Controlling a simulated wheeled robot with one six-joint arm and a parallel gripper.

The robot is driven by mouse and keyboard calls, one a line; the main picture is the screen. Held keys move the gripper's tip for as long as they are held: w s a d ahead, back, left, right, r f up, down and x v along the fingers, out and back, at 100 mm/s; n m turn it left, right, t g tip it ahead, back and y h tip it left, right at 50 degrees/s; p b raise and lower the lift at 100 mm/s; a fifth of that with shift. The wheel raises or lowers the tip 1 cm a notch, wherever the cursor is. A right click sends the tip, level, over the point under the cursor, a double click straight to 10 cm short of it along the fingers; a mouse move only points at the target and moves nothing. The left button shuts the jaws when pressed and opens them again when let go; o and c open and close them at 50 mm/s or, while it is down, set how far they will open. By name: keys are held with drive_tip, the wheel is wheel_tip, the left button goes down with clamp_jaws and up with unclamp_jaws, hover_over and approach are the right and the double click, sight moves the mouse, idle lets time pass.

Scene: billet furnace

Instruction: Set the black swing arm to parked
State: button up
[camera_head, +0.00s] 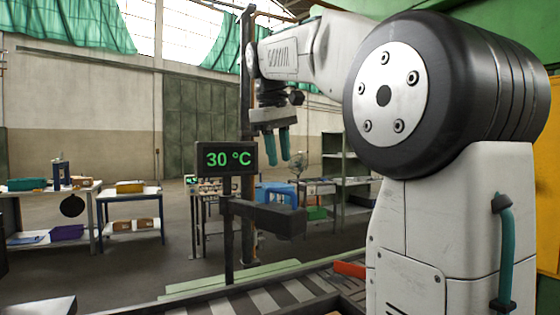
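The black swing arm (270,216) is a dark horizontal bar in the head view. It reaches right from an upright post (228,245) and ends in a thicker block. A blue handle-like shape (276,190) shows just above its right part; I cannot tell whether it is fixed to the arm. My gripper (277,156) hangs above the swing arm in the picture, teal fingers pointing down. The fingers look apart, with nothing between them. The gripper does not touch the swing arm. No parked mark is readable.
A sign reading 30 °C (227,158) stands on the same post, left of my gripper. A taller dark post (246,90) rises behind. A striped bed (240,298) and a red-orange piece (349,270) lie below. Workbenches (130,190) with boxes stand back left.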

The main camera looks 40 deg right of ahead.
drive_tip(key=shift+a+r, duration=0.2)
drive_tip(key=shift+r, duration=0.8)
